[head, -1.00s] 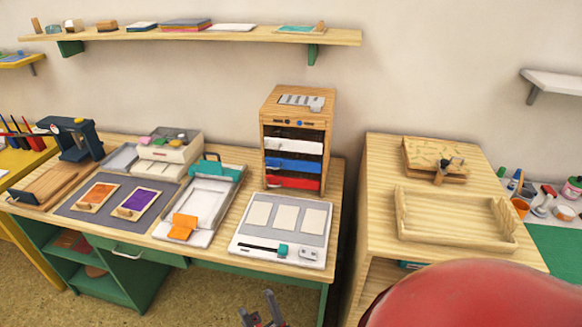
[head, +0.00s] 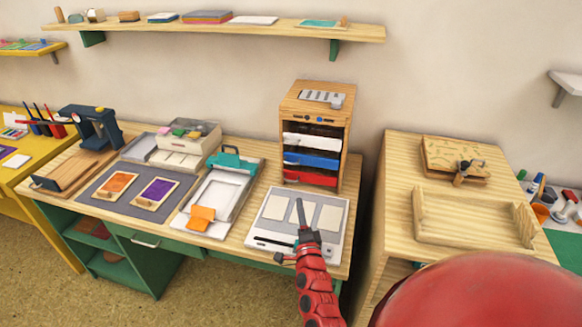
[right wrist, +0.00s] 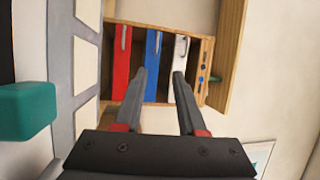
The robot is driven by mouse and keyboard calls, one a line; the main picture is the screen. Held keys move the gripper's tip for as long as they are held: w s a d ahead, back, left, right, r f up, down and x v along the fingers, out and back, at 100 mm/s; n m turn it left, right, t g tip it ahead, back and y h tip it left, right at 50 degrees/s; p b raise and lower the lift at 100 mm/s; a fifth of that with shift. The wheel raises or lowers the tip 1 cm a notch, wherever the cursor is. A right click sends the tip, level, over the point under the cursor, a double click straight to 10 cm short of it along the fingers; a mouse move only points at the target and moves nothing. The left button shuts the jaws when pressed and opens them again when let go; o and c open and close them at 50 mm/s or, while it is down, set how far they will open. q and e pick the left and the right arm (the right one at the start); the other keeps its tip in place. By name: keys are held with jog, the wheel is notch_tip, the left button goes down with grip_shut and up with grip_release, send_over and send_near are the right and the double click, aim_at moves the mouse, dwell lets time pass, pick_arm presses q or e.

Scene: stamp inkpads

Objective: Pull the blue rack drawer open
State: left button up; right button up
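The wooden rack (head: 345,125) stands at the back right of the desk, with white, blue and red drawer fronts stacked in it. The blue drawer (head: 312,160) is between the white drawer (head: 312,142) and the red drawer (head: 310,177). In the right wrist view the rack appears turned on its side, and the blue drawer (right wrist: 153,62) has a metal handle. My right gripper (head: 299,203) is over the pale board, in front of the rack. Its fingers are apart and empty in the right wrist view (right wrist: 159,73), pointing toward the blue drawer without visible contact. My left gripper is not in view.
The pale board (head: 278,238) with a teal knob (right wrist: 25,112) lies below my right gripper. A clamp-topped tray (head: 187,207) is to its left. A separate wooden table (head: 400,260) with an open tray is on the right. A shelf (head: 380,33) hangs above.

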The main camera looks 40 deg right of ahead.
jog(key=shift+w+d+f, duration=0.1)
jog(key=shift+w+d, duration=0.1)
jog(key=shift+w, duration=0.35)
jog(key=b+x, duration=0.2)
jog(key=x, duration=1.4)
jog(key=shift+w, duration=0.2)
jog(key=shift+d+f, duration=0.1)
jog(key=shift+d, duration=0.05)
grip_shut()
